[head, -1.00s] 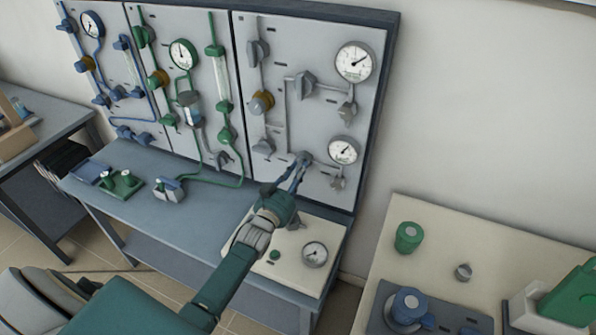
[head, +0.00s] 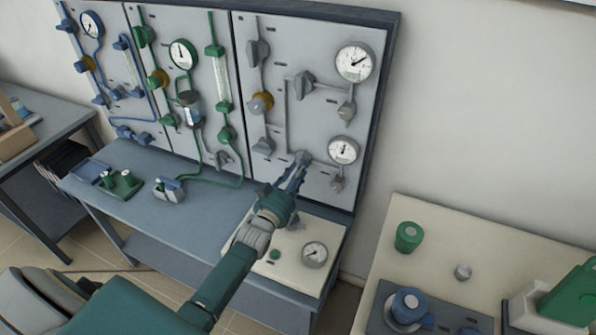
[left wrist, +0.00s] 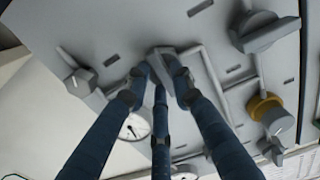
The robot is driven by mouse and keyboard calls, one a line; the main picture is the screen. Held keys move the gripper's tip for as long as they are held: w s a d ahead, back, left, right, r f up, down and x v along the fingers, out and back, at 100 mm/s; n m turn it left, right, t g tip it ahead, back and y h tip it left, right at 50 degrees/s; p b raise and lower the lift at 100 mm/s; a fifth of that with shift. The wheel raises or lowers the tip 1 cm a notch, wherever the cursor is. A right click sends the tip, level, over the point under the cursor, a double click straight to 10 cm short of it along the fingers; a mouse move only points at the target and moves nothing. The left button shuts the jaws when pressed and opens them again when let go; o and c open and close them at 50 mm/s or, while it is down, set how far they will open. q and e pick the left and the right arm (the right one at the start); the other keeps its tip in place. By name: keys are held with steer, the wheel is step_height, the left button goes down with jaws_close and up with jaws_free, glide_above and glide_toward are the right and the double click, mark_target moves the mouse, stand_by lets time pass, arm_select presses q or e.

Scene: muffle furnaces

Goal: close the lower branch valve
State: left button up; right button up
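The lower branch valve (head: 303,157) is a grey lever valve on the right panel, left of the lower gauge (head: 343,150). My left gripper (head: 297,172) is at it, its blue fingers drawn together around the handle. In the left wrist view the grey handle (left wrist: 164,52) sits between the fingertips (left wrist: 160,72), which appear to touch it from both sides. The fingers hide part of the handle and its pipe. My right gripper is not in view.
Other grey valves (head: 305,84) and an orange-collared valve (head: 261,102) are on the same panel. A small outlet valve (head: 337,184) hangs below the lower gauge.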

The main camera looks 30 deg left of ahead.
arm_select(q)
steer(key=shift+o, duration=1)
steer(key=s, duration=1.2)
steer(key=shift+d, duration=0.3)
